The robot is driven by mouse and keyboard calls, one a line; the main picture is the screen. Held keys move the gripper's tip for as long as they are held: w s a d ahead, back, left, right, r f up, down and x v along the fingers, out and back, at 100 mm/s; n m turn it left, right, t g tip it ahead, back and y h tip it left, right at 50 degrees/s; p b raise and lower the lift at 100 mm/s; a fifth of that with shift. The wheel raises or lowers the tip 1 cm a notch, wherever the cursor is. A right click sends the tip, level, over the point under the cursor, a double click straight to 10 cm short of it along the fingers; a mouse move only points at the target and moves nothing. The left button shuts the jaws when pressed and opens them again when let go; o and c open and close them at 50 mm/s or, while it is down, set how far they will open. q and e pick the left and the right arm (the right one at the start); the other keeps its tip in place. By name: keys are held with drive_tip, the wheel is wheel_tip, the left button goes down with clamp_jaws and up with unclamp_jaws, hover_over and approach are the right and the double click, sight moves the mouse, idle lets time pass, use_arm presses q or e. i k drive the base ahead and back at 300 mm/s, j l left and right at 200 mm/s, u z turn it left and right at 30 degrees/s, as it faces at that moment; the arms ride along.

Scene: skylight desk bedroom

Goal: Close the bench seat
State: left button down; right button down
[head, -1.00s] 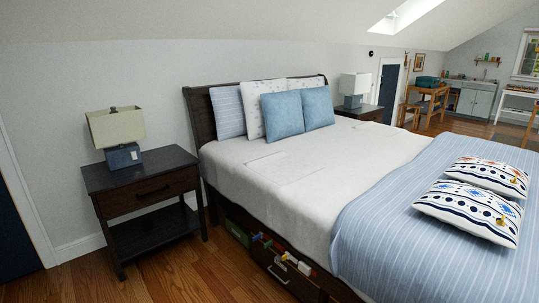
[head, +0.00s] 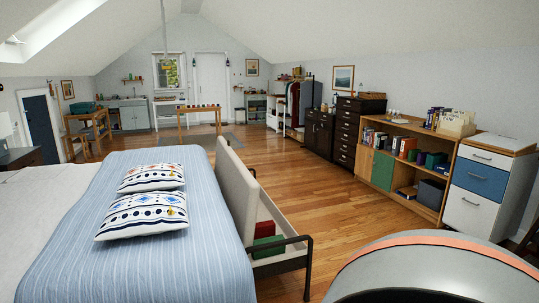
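The bench (head: 280,262) stands at the foot of the bed. Its seat (head: 237,190) is a pale upholstered lid, raised nearly upright on the side next to the bed. The storage space under it is open, and a green item (head: 268,246) and something red show inside. A dark metal end frame (head: 309,262) stands at the near end of the bench. Neither of my grippers shows in the head view.
The bed (head: 125,225) with blue striped cover and patterned pillows fills the left. Open wooden floor (head: 320,195) lies right of the bench. A wooden bookshelf (head: 445,150) and a drawer cabinet (head: 480,185) line the right wall. A grey rounded object (head: 430,270) fills the lower right.

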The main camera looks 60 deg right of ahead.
sight(240, 190)
drive_tip(key=l+z, duration=0.1)
drive_tip(key=z, duration=1.55)
drive_tip(key=i+l+z, duration=1.05)
drive_tip(key=i, duration=0.2)
drive_tip(key=i+z, duration=0.4)
drive_tip(key=i, duration=0.15)
drive_tip(key=i+l+u, duration=0.1)
drive_tip(key=i+u, duration=0.15)
drive_tip(key=i, duration=1.25)
drive_tip(key=i+u, duration=0.25)
drive_tip(key=i, duration=0.2)
drive_tip(key=i+l+u, duration=0.2)
drive_tip(key=i, duration=0.25)
drive_tip(key=i+u, duration=0.25)
drive_tip(key=i, duration=0.2)
drive_tip(key=i+u, duration=0.25)
drive_tip(key=u, duration=0.2)
drive_tip(key=i+u, duration=0.2)
drive_tip(key=u, duration=0.25)
drive_tip(key=i+l+u, duration=0.2)
drive_tip(key=u, duration=0.25)
